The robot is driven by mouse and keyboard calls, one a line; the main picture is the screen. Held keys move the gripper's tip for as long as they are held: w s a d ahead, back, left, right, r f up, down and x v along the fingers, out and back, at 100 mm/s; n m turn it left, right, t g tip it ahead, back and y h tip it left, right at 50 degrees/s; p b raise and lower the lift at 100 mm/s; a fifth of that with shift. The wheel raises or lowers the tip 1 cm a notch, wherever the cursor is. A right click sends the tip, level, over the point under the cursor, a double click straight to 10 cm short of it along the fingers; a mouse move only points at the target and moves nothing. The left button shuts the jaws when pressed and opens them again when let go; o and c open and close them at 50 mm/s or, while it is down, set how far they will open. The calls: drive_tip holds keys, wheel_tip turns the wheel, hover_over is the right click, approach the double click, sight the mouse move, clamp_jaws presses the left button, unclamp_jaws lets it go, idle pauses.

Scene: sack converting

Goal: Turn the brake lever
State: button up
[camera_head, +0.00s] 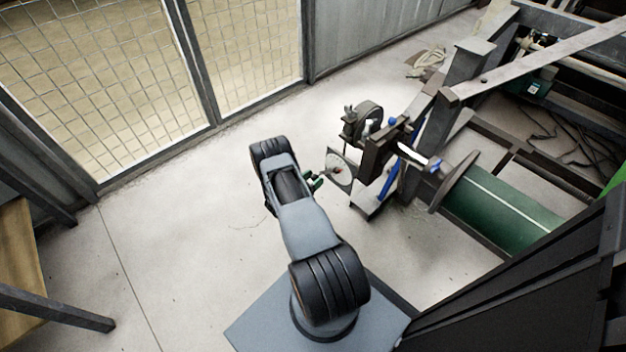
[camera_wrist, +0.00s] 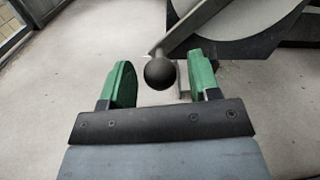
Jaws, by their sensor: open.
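The brake lever (camera_wrist: 192,27) is a flat grey bar with a black ball knob (camera_wrist: 160,73) at its end. In the wrist view it comes down from the upper right. My gripper (camera_wrist: 161,80) has two green fingers standing apart. The knob shows between their tips, with a gap on each side; I cannot tell how deep it sits between them. In the head view my gripper (camera_head: 314,182) is partly hidden by my arm, beside a pale round plate (camera_head: 341,172) on the machine. The lever is not clear there.
The machine's steel frame (camera_head: 462,75) and green roll (camera_head: 505,213) stand to the right. A grey disc (camera_wrist: 232,14) lies behind the lever in the wrist view. A mesh fence (camera_head: 95,75) runs along the back left. The floor left of my arm is clear.

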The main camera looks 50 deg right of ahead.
drive_tip(key=shift+c, duration=0.2)
clamp_jaws()
idle(0.4)
